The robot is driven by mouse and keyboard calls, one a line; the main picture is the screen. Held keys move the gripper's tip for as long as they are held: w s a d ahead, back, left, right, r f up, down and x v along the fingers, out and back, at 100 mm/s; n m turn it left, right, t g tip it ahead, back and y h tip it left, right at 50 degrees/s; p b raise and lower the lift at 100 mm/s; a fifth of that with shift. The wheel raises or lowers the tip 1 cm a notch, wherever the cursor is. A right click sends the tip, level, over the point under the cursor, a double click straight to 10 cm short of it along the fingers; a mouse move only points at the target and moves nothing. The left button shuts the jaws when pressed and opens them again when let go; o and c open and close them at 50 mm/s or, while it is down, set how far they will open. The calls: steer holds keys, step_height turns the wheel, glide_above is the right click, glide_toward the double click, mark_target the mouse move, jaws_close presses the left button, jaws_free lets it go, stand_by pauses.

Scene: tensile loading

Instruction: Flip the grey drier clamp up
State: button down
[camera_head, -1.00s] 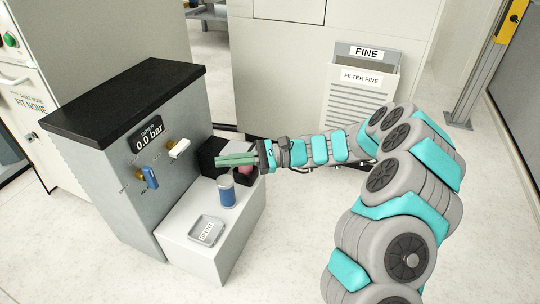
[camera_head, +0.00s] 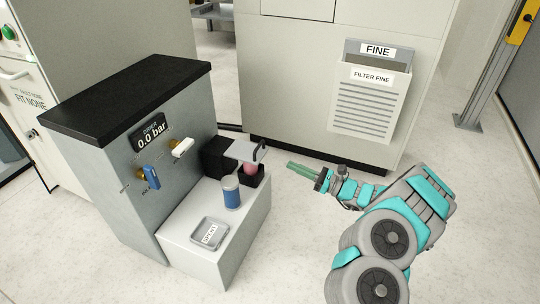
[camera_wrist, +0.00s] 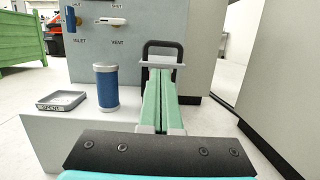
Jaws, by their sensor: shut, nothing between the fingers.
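The grey drier clamp (camera_head: 243,151) lies about level above a black block, with a dark loop handle (camera_head: 262,150) at its right end. In the wrist view the handle (camera_wrist: 163,44) stands upright straight ahead, and the clamp's grey front edge (camera_wrist: 165,63) shows just beyond the fingertips. My gripper (camera_head: 290,165) has green fingers, shut together with nothing between them. It is right of the handle with a small gap in the head view. The fingers (camera_wrist: 162,75) hide what lies under the clamp in the wrist view. A pink round part (camera_head: 250,169) shows below the clamp.
A blue canister (camera_head: 231,192) and a grey SPENT tray (camera_head: 209,233) stand on the white bench (camera_head: 240,235). The panel's blue inlet valve (camera_head: 152,177) and white vent valve (camera_head: 182,147) are to the left. Open floor lies right of the bench.

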steer(key=shift+a, duration=0.1)
steer(key=b+x, duration=0.1)
steer(key=x, duration=0.8)
steer(key=shift+a+r, duration=0.15)
steer(key=shift+a, duration=0.2)
steer(key=shift+w+r, duration=0.1)
